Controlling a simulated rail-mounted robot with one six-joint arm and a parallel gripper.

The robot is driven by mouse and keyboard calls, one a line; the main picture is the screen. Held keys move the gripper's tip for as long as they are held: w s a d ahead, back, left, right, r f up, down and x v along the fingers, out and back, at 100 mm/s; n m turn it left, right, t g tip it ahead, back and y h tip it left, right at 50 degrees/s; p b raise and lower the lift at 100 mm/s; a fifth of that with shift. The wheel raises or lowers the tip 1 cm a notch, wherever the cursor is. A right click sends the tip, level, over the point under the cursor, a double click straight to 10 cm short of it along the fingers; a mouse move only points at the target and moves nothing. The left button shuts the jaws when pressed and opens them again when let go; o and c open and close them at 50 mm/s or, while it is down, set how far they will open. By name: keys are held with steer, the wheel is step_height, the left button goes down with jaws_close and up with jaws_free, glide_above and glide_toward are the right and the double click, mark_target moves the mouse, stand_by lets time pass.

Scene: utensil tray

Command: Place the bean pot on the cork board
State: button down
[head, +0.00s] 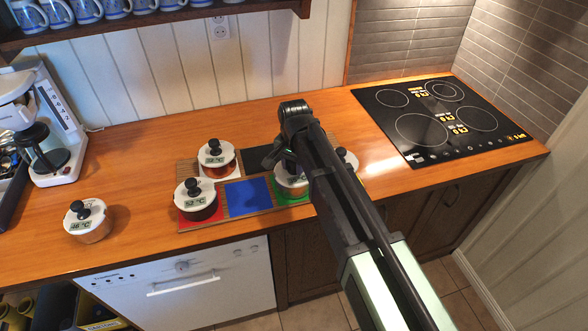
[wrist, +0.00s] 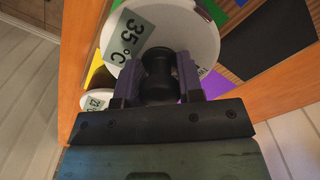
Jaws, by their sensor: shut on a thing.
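My gripper (wrist: 158,80) is shut on the black knob (wrist: 158,68) of a white-lidded pot (wrist: 175,25) with a 35 °C label. In the head view this pot (head: 291,182) is over the green square, partly hidden by my arm; I cannot tell if it touches. Similar lidded pots are a 46 °C one (head: 88,221) on the bare counter at left, a 52 °C one (head: 196,198) on the red square and a 58 °C one (head: 217,158) behind it. I cannot tell which is the bean pot. No patch is clearly cork; a brown striped one (head: 187,171) shows at left.
Another lidded pot (head: 347,158) stands right of my arm. The blue square (head: 248,197) is bare, and a black patch (head: 262,157) lies behind it. A coffee machine (head: 47,130) stands at far left and a black hob (head: 445,120) at right.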

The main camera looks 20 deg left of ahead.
steer(key=shift+f, duration=0.25)
steer(key=c, duration=0.8)
jaws_free()
steer(key=shift+r, duration=0.1)
steer(key=shift+o, duration=0.2)
step_height(320, 180, up, 12)
steer(key=p, duration=1.2)
steer(key=shift+r, duration=0.25)
steer(key=shift+f, duration=0.1)
